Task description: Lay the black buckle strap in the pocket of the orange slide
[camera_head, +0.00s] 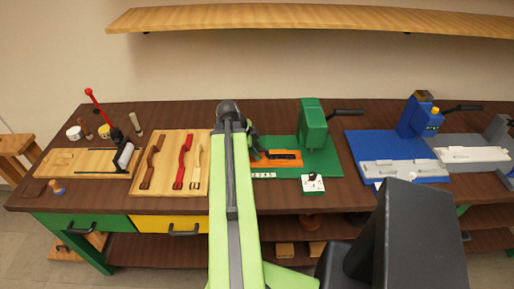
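The orange slide (264,162) lies on the green machine base (318,166) in the middle of the bench. A dark elongated shape (285,155) shows on its top; I cannot tell whether it is the empty pocket or the black buckle strap lying there. No other black strap is clearly visible. My gripper (256,150) is at the left end of the slide, partly hidden behind my light green arm. Its fingers are too small and covered to tell whether they are open or hold anything.
A wooden board (205,145) left of my arm carries a brown strap (151,163), a red strap (182,162) and a cream strap (196,165). A green press (313,122) with a dark handle stands behind the slide. A blue machine (417,117) stands right.

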